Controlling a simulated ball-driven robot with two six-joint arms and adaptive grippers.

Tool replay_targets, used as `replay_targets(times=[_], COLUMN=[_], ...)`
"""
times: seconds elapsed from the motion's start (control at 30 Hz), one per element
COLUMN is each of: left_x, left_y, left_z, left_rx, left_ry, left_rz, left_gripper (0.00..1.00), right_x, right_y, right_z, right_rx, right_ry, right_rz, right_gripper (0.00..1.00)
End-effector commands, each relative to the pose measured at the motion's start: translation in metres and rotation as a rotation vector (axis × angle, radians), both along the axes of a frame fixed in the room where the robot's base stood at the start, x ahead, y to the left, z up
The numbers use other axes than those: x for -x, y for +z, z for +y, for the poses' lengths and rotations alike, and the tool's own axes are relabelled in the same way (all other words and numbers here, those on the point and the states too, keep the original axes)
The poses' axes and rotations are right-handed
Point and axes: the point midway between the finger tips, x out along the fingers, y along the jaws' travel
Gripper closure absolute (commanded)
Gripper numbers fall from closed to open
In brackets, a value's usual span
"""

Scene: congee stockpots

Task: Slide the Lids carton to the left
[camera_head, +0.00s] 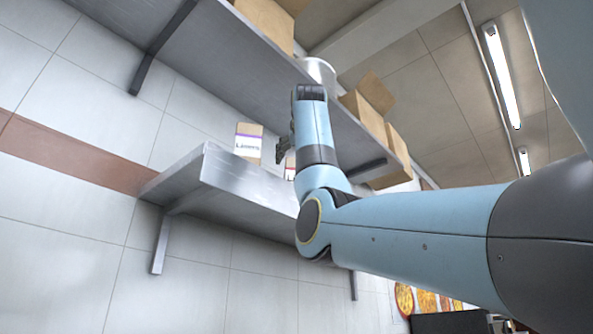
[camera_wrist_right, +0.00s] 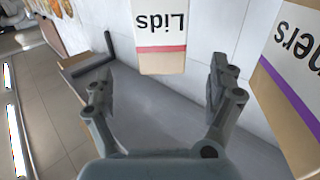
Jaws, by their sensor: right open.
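The Lids carton (camera_wrist_right: 161,38) is white and tan with a red stripe and its name in dark letters, inverted in the right wrist view. It stands on the lower metal shelf against the tiled wall. In the head view only a sliver of the Lids carton (camera_head: 290,174) shows; the rest is hidden behind my right gripper and arm. My right gripper (camera_wrist_right: 161,80) is open and empty. In its wrist view the carton shows between and beyond the two fingers, apparently untouched. In the head view the right gripper (camera_head: 284,149) is just above the carton. My left gripper is not in view.
The Liners carton (camera_head: 248,145), with a purple stripe, stands left of the Lids carton; it also shows in the wrist view (camera_wrist_right: 290,85). The lower shelf (camera_head: 225,172) is bare at its left end. An upper shelf (camera_head: 225,50) with boxes and a pot hangs overhead.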

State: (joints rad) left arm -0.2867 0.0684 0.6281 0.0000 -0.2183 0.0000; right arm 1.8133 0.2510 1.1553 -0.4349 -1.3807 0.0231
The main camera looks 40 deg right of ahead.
Motion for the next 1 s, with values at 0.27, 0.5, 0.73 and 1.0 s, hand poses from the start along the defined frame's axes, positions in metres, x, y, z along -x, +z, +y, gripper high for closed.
replay_targets(times=[0.27,0.5,0.73,1.0], left_x=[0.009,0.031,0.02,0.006], left_y=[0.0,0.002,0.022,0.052], left_z=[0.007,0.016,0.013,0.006], left_rx=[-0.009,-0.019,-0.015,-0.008], left_ry=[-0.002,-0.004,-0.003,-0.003], left_rz=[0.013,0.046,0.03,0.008], left_gripper=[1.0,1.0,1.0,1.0], right_x=[-0.001,-0.004,-0.028,-0.065], right_y=[0.0,0.001,0.004,0.004], right_z=[0.001,-0.001,-0.021,-0.051], right_rx=[0.001,0.0,0.0,0.0], right_ry=[0.002,0.002,0.0,0.002], right_rz=[-0.001,0.001,0.004,0.002], right_gripper=[0.1,0.1,0.1,0.1])
